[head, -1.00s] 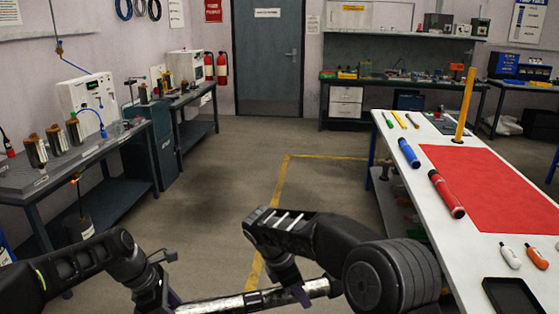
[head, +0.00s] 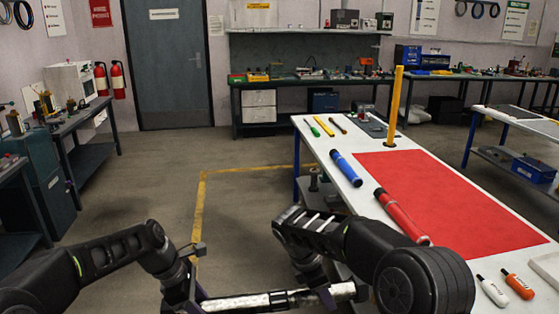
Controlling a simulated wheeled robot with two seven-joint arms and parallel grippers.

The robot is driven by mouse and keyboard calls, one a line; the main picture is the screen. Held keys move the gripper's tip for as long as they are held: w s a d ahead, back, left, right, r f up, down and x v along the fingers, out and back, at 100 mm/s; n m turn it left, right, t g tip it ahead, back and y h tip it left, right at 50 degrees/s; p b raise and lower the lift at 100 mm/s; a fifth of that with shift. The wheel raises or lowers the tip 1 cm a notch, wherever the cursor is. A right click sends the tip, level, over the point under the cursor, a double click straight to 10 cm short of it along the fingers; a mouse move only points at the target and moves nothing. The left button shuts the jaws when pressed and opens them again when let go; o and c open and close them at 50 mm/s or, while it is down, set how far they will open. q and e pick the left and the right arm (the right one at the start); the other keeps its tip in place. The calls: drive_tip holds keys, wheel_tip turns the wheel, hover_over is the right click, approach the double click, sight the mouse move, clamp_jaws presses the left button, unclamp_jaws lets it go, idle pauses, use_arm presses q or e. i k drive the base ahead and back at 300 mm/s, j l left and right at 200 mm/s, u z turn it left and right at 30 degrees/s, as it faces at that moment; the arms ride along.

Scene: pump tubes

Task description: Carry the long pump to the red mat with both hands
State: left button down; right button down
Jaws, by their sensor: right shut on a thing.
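The long pump (head: 245,301), a silvery tube with dark bands, lies nearly level across the bottom of the head view, in front of the white table. My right gripper (head: 327,297) is shut on it near its right end. My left gripper (head: 192,298) is at its left end, partly cut off by the frame edge; its grip cannot be made out. The red mat (head: 440,190) lies flat on the white table, to the right of and beyond the pump. My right forearm hides part of the table's near side.
On the white table (head: 330,190), a red tube (head: 400,215) lies at the mat's left edge, with a blue tube (head: 346,168) farther back. A yellow post (head: 395,105) stands behind the mat. White and orange bottles (head: 518,285) lie in front. Floor to the left is open.

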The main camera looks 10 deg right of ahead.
sight(432, 212)
drive_tip(key=i, duration=1.2)
drive_tip(key=i+j+z, duration=0.25)
drive_tip(key=i, duration=0.95)
drive_tip(key=i+l+z, duration=0.1)
drive_tip(key=i+z, duration=0.25)
drive_tip(key=i+l+z, duration=0.1)
drive_tip(key=z, duration=0.3)
drive_tip(key=i+z, duration=0.5)
drive_tip(key=z, duration=1.5)
drive_tip(key=i+j, duration=0.3)
drive_tip(key=j, duration=0.2)
